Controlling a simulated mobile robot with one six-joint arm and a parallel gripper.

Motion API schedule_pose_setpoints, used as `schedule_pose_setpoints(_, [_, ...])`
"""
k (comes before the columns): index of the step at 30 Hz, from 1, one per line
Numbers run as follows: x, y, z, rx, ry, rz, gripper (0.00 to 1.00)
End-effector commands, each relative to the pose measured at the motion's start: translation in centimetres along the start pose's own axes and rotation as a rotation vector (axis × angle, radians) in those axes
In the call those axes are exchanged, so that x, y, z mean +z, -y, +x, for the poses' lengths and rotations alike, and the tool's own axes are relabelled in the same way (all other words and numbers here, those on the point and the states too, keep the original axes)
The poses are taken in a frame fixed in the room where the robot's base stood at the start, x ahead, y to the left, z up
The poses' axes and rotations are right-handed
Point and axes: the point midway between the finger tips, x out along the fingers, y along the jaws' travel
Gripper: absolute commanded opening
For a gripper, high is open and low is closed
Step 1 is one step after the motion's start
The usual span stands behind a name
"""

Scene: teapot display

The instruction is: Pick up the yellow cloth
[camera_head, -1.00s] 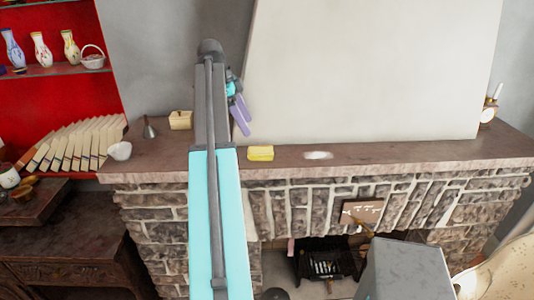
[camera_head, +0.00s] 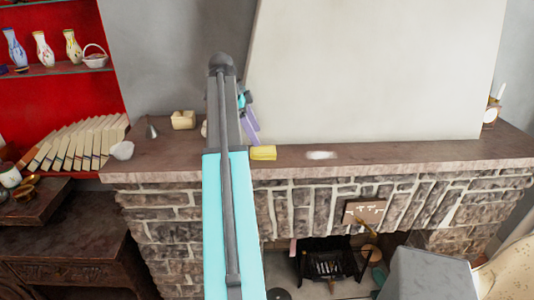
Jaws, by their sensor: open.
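The yellow cloth (camera_head: 264,153) is a small folded block lying on the dark mantel shelf (camera_head: 400,154) above the stone fireplace. My arm rises through the middle of the view and hides part of the mantel just left of the cloth. My gripper (camera_head: 253,136), with purple fingers, shows in part beside the arm's far end. It is open, just above and left of the cloth in the picture. I cannot tell whether it touches the cloth.
A white patch (camera_head: 321,155) lies right of the cloth. A white bowl (camera_head: 122,150), a small grey cone (camera_head: 152,131) and a cream box (camera_head: 183,120) stand left of my arm. A large pale panel (camera_head: 375,70) rises behind the mantel. The mantel's right half is mostly clear.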

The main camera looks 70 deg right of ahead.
Motion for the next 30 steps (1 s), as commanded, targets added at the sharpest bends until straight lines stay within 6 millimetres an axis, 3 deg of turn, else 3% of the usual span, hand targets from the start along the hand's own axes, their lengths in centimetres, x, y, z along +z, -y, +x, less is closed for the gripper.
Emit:
schedule_pose_setpoints(4, [0.5,0.0,1.2,-0.001,0.000,-0.003,0.70])
schedule_pose_setpoints(19, [0.6,0.1,1.8,-0.002,0.000,-0.002,0.70])
schedule_pose_setpoints(30, [1.1,0.4,5.7,0.001,0.000,0.002,0.70])
